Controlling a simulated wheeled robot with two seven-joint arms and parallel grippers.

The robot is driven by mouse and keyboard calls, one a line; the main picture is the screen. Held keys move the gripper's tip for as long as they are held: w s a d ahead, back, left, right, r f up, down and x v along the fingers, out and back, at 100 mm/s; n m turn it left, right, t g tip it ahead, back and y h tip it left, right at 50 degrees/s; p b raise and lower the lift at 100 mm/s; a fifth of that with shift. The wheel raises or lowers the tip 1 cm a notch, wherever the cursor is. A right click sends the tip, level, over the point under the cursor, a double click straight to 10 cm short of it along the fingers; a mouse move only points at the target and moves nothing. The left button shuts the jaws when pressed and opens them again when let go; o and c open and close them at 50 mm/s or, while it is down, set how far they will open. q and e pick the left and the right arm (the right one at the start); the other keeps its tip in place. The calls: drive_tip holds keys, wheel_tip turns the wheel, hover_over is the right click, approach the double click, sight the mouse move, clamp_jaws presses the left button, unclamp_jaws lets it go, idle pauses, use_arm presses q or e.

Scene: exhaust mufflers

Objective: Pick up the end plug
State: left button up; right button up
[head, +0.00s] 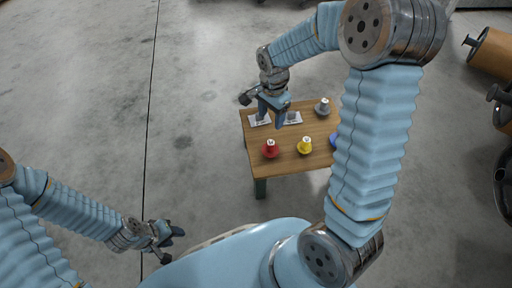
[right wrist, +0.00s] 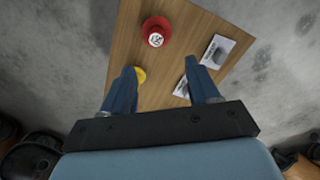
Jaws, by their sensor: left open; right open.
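Several plug-like pieces with flared bases and pale labelled tops stand on a small wooden table (head: 285,161). They are a red one (head: 270,149), a yellow one (head: 305,146), a grey one (head: 322,107) and a blue one (head: 333,140) half hidden by my right arm. My right gripper (head: 271,119) is open and empty above the table's left part. In the right wrist view, the red piece (right wrist: 157,30) shows beyond the fingertips (right wrist: 162,71), and the yellow one (right wrist: 140,74) is partly covered by a finger. My left gripper (head: 174,244) is open and empty, off the table.
Two picture cards (head: 258,119) (head: 292,118) lie on the table's far left part; they also show in the right wrist view (right wrist: 217,52). Orange-brown cylinders (head: 492,54) stand at the right edge. The concrete floor (head: 205,110) left of the table is clear.

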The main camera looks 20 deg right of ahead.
drive_tip(key=b, duration=0.2)
hover_over(271, 142)
drive_tip(key=f, duration=0.8)
drive_tip(key=shift+w+a+f, duration=0.15)
drive_tip(key=shift+w+a, duration=0.05)
drive_tip(key=shift+w, duration=0.05)
drive_tip(key=f, duration=0.3)
drive_tip(key=f+b, duration=0.1)
drive_tip(key=f, duration=0.1)
drive_tip(key=shift+s+d+f, duration=0.15)
drive_tip(key=shift+s+d, duration=0.05)
drive_tip(key=shift+s, duration=0.05)
drive_tip(key=shift+c, duration=0.2)
clamp_jaws()
